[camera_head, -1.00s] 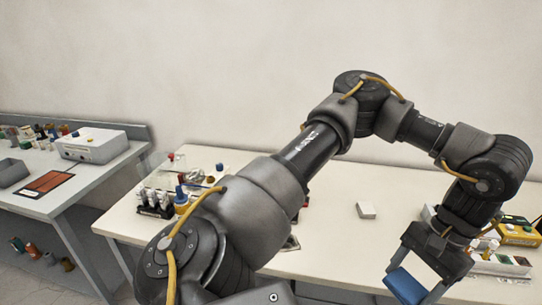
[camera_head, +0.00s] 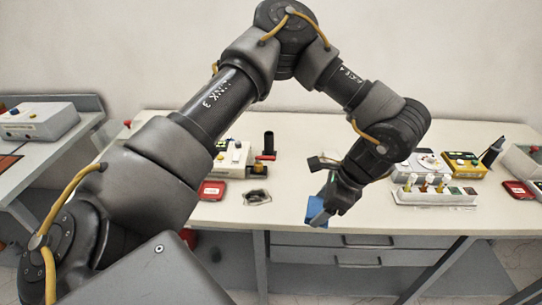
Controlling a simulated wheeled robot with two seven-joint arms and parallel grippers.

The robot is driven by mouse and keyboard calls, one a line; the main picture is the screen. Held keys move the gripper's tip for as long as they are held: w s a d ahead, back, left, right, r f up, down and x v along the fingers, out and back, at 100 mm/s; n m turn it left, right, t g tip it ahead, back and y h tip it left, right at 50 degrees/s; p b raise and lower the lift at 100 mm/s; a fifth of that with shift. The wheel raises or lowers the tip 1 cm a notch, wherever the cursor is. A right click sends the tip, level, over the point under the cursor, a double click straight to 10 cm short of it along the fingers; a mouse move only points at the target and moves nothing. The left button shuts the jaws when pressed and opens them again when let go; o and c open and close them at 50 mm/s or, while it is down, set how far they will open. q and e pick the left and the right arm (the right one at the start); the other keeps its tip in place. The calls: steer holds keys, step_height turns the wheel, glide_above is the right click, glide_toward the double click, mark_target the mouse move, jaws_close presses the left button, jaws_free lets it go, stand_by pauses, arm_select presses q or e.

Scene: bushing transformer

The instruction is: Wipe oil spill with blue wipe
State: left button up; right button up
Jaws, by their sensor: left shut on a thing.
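My left gripper (camera_head: 331,205) comes in from the left over the table's front edge and points down. It is shut on the blue wipe (camera_head: 316,212), which hangs at the left side of its fingers near the front edge. I cannot tell whether the wipe touches the table. A small dark patch with a pale, uneven rim (camera_head: 257,198) lies on the table to the left of the gripper. It may be the oil spill, but it is too small to be sure. My right gripper is not in view.
The white table (camera_head: 285,212) has drawers below. Left of the gripper are a red device (camera_head: 212,190) and a black cylinder (camera_head: 268,142). Right of it are a white rack (camera_head: 434,198), a yellow device (camera_head: 466,165) and a red box (camera_head: 517,190). Bare tabletop lies between the patch and the gripper.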

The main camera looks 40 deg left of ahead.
arm_select(q)
steer(key=m+t, duration=0.1)
steer(key=m, duration=0.1)
steer(key=a+f+m+t, duration=0.1)
steer(key=m, duration=0.2)
steer(key=w+a+m+t, duration=0.1)
steer(key=m, duration=0.1)
steer(key=shift+f+m, duration=0.35)
steer(key=shift+m, duration=0.05)
steer(key=w+a+f+m+t+h, duration=0.2)
steer(key=a+m+h, duration=0.5)
steer(key=a+m, duration=1.1)
steer(key=shift+w+f+m+b, duration=0.4)
steer(key=shift+f+m, duration=0.15)
steer(key=shift+m, duration=2.45)
steer(key=shift+a+f, duration=0.1)
